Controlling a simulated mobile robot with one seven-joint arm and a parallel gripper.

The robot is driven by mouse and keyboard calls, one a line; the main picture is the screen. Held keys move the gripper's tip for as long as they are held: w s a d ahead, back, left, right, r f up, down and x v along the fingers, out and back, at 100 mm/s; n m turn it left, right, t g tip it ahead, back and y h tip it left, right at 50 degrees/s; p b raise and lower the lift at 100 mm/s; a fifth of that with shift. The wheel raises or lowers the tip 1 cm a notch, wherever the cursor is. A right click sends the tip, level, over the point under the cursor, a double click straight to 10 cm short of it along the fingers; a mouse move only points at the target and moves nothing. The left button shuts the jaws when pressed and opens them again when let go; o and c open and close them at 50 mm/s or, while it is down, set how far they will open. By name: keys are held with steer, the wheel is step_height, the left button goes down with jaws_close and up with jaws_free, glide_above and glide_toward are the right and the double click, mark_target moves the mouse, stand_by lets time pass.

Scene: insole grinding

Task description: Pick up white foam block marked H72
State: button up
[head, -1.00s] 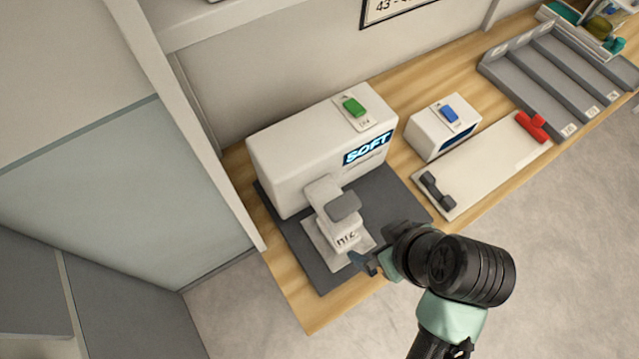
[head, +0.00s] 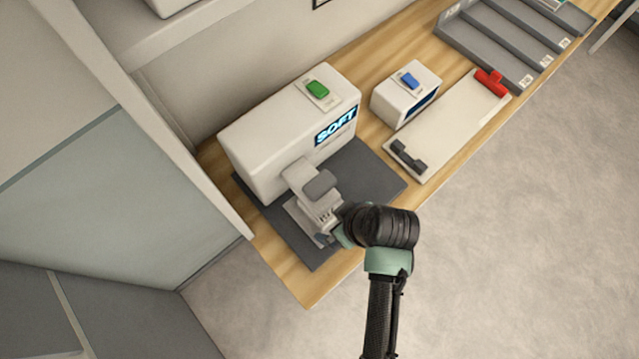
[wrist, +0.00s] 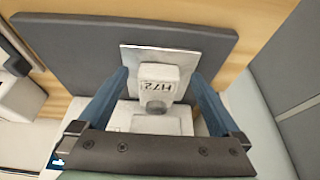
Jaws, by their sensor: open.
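The white foam block marked H72 (wrist: 158,71) shows in the wrist view, its lettering upside down, over a shiny metal plate (wrist: 203,53). My gripper (wrist: 160,82) is open, with one blue finger on each side of the block; I cannot tell whether either touches it. In the head view my gripper (head: 335,238) is low at the front of the white machine, partly hidden by my wrist. The block is largely hidden there, below the machine's grey-capped arm (head: 320,187).
The white machine (head: 285,135) has a green switch and a lit SOFT display. It stands on a dark mat (head: 365,175). A small box with a blue switch (head: 405,95), a white board (head: 445,130) and a grey divided tray (head: 505,45) are to the right.

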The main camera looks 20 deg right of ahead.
steer(key=shift+x, duration=1.05)
steer(key=c, duration=1.4)
steer(key=shift+r, duration=0.1)
steer(key=shift+c, duration=0.2)
steer(key=shift+r, duration=0.1)
